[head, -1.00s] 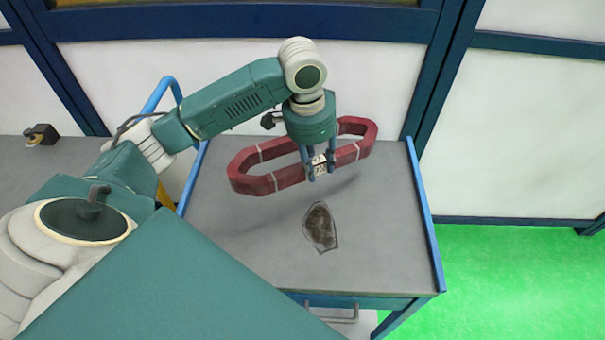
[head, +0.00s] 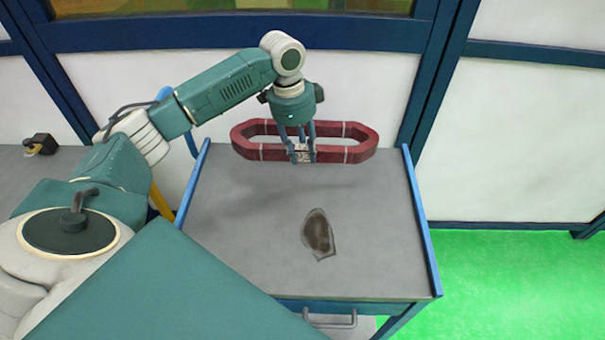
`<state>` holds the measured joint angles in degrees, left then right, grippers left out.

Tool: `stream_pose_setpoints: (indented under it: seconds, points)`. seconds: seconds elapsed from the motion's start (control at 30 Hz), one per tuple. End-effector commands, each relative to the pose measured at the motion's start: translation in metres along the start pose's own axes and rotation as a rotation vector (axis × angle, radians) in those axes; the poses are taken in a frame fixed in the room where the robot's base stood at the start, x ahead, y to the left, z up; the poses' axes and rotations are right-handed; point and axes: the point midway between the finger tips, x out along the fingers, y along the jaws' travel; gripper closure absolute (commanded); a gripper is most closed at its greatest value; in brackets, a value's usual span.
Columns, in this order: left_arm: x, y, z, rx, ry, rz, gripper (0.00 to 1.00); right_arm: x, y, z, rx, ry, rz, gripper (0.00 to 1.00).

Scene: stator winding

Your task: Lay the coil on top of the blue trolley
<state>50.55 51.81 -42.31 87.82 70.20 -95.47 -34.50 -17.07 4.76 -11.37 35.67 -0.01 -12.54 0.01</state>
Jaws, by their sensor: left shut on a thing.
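The coil (head: 345,155) is a dark red elongated ring with pale bands, held level over the far end of the blue trolley (head: 250,235). My left gripper (head: 303,157) points down and is shut on the coil's near long side, at a white patch. A shadow on the grey top suggests the coil hangs a little above it; the exact gap cannot be told. The trolley has a grey top, blue side rails and a drawer handle at the front. My right gripper is not in view.
A dark brown stain-like patch (head: 318,235) marks the trolley top's middle; the rest of the top is clear. A grey surface with a small black and tan object (head: 41,144) is at left. A blue-framed wall stands behind. Green floor is at right.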

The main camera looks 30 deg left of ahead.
Motion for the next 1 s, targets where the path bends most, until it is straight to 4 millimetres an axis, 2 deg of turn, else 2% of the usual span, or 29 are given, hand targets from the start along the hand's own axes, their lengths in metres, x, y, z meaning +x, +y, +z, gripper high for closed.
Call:
stream_pose_setpoints:
  seconds: [0.2,0.47,0.7,1.0]
  points:
    - [0.039,0.000,0.005,0.000,0.002,-0.002,1.00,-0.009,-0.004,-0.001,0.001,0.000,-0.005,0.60]
    - [0.059,-0.001,0.008,-0.001,0.003,-0.003,1.00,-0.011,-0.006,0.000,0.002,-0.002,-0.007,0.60]
    - [0.090,0.000,0.012,0.000,0.004,-0.003,1.00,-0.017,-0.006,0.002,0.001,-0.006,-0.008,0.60]
    - [0.096,0.000,0.013,0.000,0.004,-0.004,1.00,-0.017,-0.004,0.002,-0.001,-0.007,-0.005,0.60]
